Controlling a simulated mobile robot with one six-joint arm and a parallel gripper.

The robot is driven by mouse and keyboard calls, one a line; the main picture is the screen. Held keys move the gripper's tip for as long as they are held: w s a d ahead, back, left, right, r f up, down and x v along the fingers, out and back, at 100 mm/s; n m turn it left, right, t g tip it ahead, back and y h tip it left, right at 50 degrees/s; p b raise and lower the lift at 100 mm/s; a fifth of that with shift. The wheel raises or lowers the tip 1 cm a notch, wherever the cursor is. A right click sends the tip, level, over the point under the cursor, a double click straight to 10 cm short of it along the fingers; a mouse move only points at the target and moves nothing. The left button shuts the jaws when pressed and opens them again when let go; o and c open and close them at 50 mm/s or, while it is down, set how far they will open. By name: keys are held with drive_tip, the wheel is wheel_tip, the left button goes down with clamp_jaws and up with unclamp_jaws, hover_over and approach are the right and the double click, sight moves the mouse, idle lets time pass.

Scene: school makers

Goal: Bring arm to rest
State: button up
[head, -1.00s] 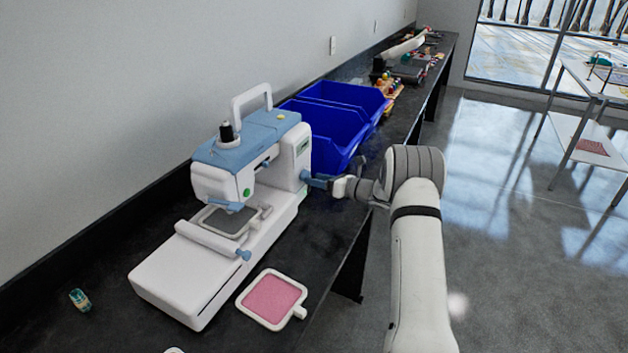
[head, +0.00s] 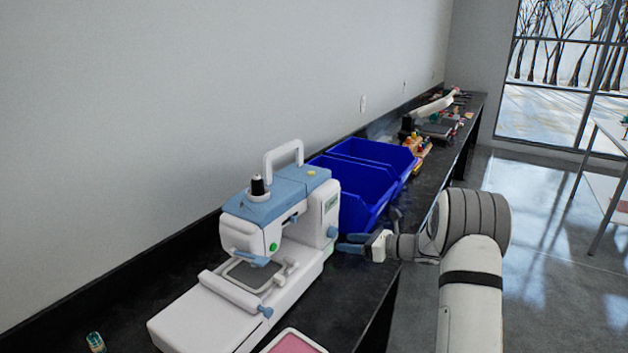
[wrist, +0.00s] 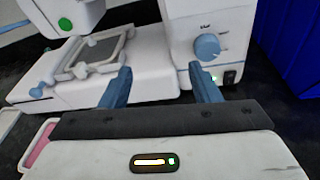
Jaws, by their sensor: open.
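My gripper (head: 352,243) is beside the right end of the white and blue embroidery machine (head: 290,205), above the black counter. In the wrist view my gripper (wrist: 160,88) has its two blue fingers wide apart, with nothing between them. Behind the fingers are the machine's white base (wrist: 150,75) and its grey-blue dial (wrist: 206,46). A grey hoop (wrist: 98,52) sits on the machine's arm area. I cannot tell whether a fingertip touches the machine.
Blue bins (head: 362,190) stand just behind the machine. A small spool (head: 96,342) is at the lower left. Open floor (head: 540,220) lies right of the counter.

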drive_tip(key=s+a+r+n+g+h, duration=0.35)
drive_tip(key=s+n, duration=0.35)
drive_tip(key=s, duration=0.4)
drive_tip(key=s+a+r+n+g+h, duration=0.2)
drive_tip(key=s+a+r+n+g, duration=0.15)
drive_tip(key=s+n, duration=0.45)
drive_tip(key=s+d+n+h, duration=0.1)
drive_tip(key=s+n+h, duration=0.1)
drive_tip(key=s, duration=0.5)
drive_tip(key=s+d+n+t+h, duration=0.1)
drive_tip(key=s+d+n+h, duration=0.1)
drive_tip(key=s+n, duration=0.3)
drive_tip(key=s+d+n+h, duration=0.2)
drive_tip(key=s+n+h, duration=0.2)
drive_tip(key=s, duration=0.6)
drive_tip(key=shift+d+r+t, duration=0.25)
drive_tip(key=shift+r+t, duration=0.05)
drive_tip(key=shift+r, duration=0.15)
